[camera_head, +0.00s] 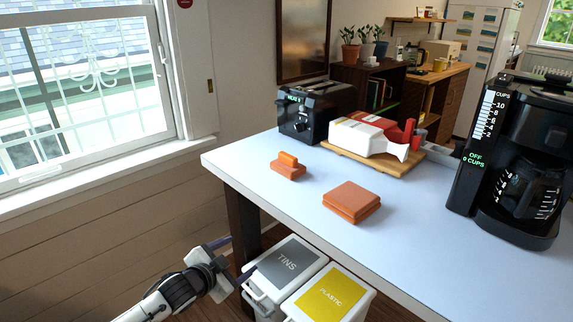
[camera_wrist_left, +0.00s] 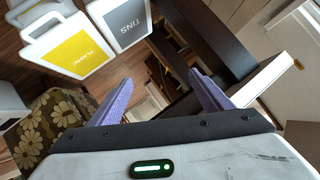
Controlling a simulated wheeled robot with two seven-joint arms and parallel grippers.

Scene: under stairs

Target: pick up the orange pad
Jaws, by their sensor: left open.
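A square, flat orange pad (camera_head: 351,201) that looks like two stacked layers lies on the white table (camera_head: 262,196). A smaller orange piece with a raised, handle-like top (camera_head: 288,167) lies behind it to the left. My left gripper (camera_head: 236,257) is beside and below the table's left edge, to the left of the bins and well away from the pad. Its two purple fingers are apart with nothing between them, as the left wrist view (camera_wrist_left: 162,88) also shows. The orange pieces do not show in the wrist view. My right gripper is not in view.
A black toaster (camera_head: 314,110), a wooden board (camera_head: 374,159) with red and white items, and a black coffee maker (camera_head: 515,155) stand on the table. A TINS bin (camera_head: 286,262) and a PLASTIC bin (camera_head: 330,296) stand below the front edge. The tabletop around the pad is clear.

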